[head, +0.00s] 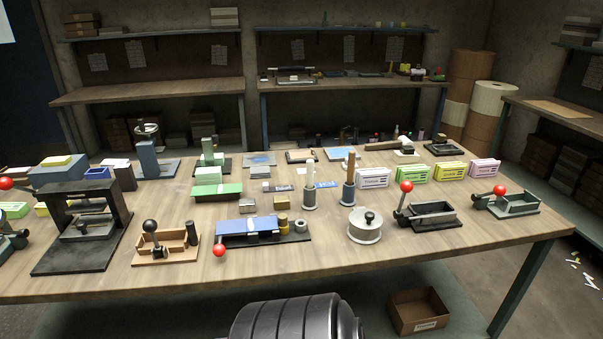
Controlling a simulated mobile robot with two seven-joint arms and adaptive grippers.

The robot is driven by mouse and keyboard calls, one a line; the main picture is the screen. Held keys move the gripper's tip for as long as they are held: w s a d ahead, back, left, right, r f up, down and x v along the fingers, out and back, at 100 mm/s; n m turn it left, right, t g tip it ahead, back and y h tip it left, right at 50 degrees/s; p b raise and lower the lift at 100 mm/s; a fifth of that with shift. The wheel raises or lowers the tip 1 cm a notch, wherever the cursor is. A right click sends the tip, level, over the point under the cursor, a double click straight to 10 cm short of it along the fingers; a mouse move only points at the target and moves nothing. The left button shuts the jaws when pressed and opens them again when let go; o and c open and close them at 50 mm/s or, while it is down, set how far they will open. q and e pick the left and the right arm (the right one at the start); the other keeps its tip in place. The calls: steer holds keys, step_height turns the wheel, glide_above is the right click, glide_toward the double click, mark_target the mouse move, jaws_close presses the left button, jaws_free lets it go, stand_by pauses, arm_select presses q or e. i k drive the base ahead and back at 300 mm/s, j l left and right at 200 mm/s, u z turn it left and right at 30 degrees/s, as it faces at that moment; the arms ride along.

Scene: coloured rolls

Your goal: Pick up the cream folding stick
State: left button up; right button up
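A cream stick (310,172) stands upright in a small round grey holder (309,201) near the middle of the table. It looks like the cream folding stick. A similar brown stick (350,168) stands upright in its own grey holder just to the right, a short gap apart. Neither of my grippers shows in the head view. A dark ribbed rounded part of my own body is at the bottom edge, well in front of the sticks.
The wooden table (340,270) is crowded. A blue-topped device (248,227) with a red ball lies in front left of the stick, a lidded round pot (365,227) in front right. Coloured boxes (413,174) stand to the right. A black press (82,228) stands far left. The front strip is mostly clear.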

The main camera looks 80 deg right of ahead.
mark_target(310, 163)
steer(key=z, duration=2.8)
steer(key=i+j+z, duration=0.2)
steer(key=j+z, duration=0.25)
steer(key=i+j+z, duration=0.1)
steer(key=j+z, duration=0.8)
steer(key=j, duration=0.1)
